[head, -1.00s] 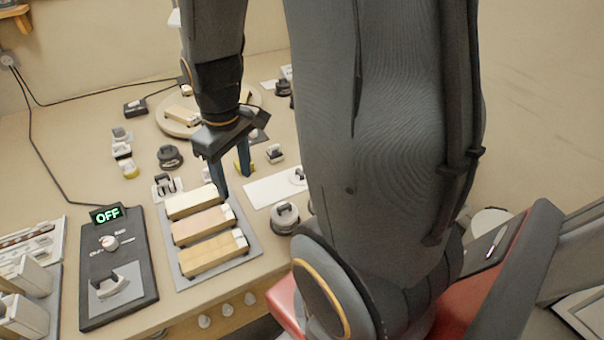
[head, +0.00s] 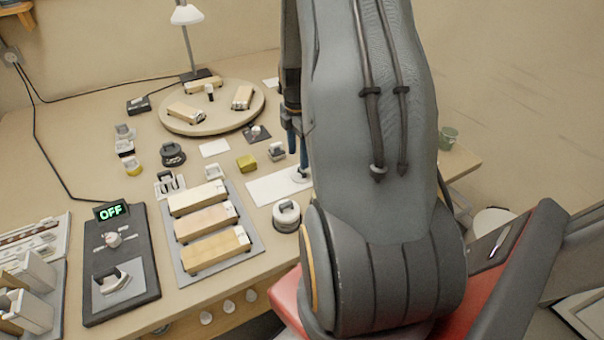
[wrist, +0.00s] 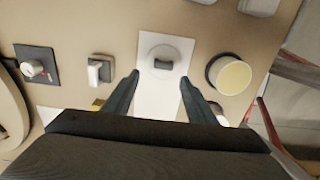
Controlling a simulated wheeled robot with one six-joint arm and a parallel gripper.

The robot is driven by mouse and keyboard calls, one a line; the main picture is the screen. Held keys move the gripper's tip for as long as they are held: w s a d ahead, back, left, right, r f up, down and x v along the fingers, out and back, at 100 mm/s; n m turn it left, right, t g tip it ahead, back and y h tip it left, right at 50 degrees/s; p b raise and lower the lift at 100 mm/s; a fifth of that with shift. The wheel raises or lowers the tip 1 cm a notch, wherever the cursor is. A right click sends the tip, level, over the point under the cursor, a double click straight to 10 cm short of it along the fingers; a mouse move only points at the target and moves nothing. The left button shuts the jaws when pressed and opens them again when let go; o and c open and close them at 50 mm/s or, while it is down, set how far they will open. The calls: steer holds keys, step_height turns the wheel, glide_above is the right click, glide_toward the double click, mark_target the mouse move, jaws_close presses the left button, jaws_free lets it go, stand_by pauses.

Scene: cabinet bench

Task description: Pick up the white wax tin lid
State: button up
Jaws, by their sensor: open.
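The white wax tin lid (wrist: 157,51) is a flat white disc with a dark knob. It lies on the far end of a white mat (wrist: 160,98) in the wrist view. In the head view the lid (head: 299,175) is partly hidden by my finger and arm. In the head view my gripper (head: 298,163) is over the right end of the mat (head: 268,189). I cannot tell the fingertips' height above the lid.
An open round tin with pale yellow contents (wrist: 230,75) stands right of the mat in the wrist view. A grey-handled block (wrist: 100,70) and a dark plate with a knob (wrist: 36,66) are to the left.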

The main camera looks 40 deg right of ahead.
mark_target(300, 170)
steer(key=shift+s+d+f+p, duration=0.1)
steer(key=shift+f+p, duration=0.15)
steer(key=shift+f, duration=0.7)
steer(key=shift+s+f+p, duration=0.15)
steer(key=shift+f+p, duration=0.15)
steer(key=shift+f, duration=0.6)
steer(key=shift+s+d+f+p, duration=0.1)
steer(key=shift+f+p, duration=0.15)
steer(key=shift+f, duration=0.7)
steer(key=c, duration=1.1)
